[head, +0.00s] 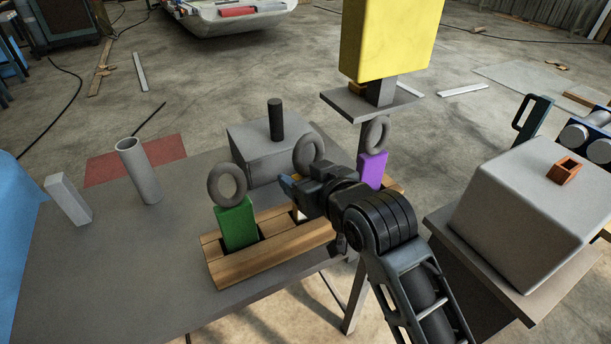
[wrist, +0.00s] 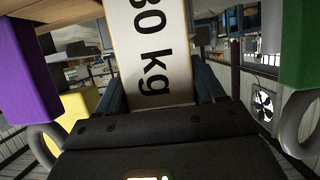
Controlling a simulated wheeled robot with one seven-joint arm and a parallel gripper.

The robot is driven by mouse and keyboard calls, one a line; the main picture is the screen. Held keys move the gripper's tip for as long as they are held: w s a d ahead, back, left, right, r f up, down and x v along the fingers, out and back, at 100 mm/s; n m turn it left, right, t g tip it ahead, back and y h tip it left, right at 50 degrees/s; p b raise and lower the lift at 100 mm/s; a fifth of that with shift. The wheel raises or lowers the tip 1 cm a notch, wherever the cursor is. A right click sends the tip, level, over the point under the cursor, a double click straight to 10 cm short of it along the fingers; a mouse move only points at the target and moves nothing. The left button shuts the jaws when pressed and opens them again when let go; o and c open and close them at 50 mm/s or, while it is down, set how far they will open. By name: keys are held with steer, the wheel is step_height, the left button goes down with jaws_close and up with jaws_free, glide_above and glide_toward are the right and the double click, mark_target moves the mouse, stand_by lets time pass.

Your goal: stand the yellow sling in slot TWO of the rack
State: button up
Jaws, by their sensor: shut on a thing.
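The wooden rack (head: 275,262) stands on the grey table. A green block with a grey ring (head: 238,226) stands in its left part, and a purple block with a grey ring (head: 372,170) at its right end. My gripper (head: 297,192) is between them, shut on a tag with a white "kg" face (wrist: 157,50), which I take as the yellow sling. Its grey ring (head: 309,152) rises above the gripper, about level with the other rings. My gripper hides most of its body, so I cannot tell whether its foot is seated. No slot numbers are readable.
A grey box with a black peg (head: 268,153) stands behind the rack. A grey tube (head: 139,172) and a pale block (head: 68,199) stand at the left. A large yellow box (head: 390,38) sits on a post behind. A rounded grey block (head: 530,205) is at the right.

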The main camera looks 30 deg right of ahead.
steer(key=o, duration=1.5)
steer(key=shift+f, duration=0.1)
steer(key=shift+c, duration=0.2)
steer(key=v, duration=1.2)
steer(key=shift+r, duration=0.2)
